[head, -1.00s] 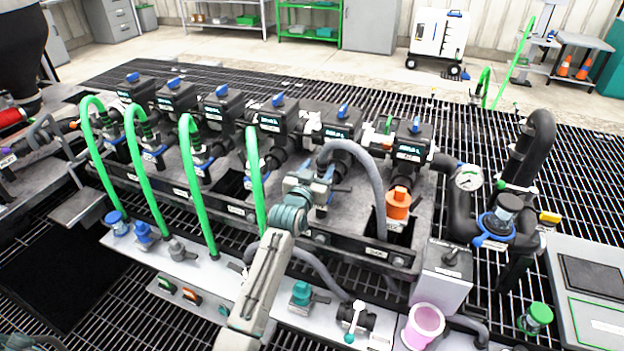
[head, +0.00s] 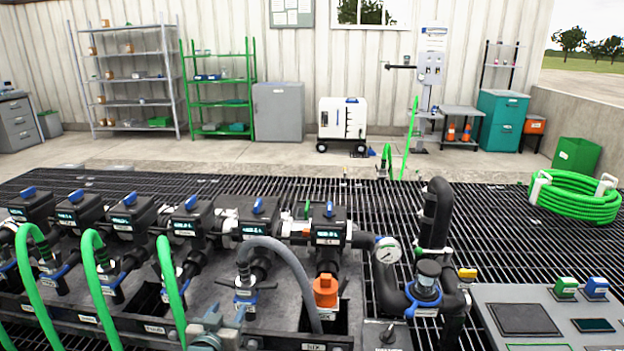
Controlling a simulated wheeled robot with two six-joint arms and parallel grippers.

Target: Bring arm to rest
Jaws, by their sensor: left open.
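My left gripper (head: 218,326) shows at the bottom edge, at the front of the manifold. It is open, and no object shows between its fingers. The rest of that arm is cut off below the picture. The gripper is just in front of and below the grey hose's blue-ringed coupling (head: 246,282). The grey hose (head: 290,258) arches from that coupling down to the right, beside an orange fitting (head: 325,291). My right gripper is not in view.
Green hoses (head: 92,262) arch over the manifold's left front. Black valve blocks with blue handles (head: 190,222) stand in a row. A pressure gauge (head: 388,251) and thick black pipe (head: 437,215) stand at right. Open grating (head: 480,200) lies behind; a coiled green hose (head: 575,197) is far right.

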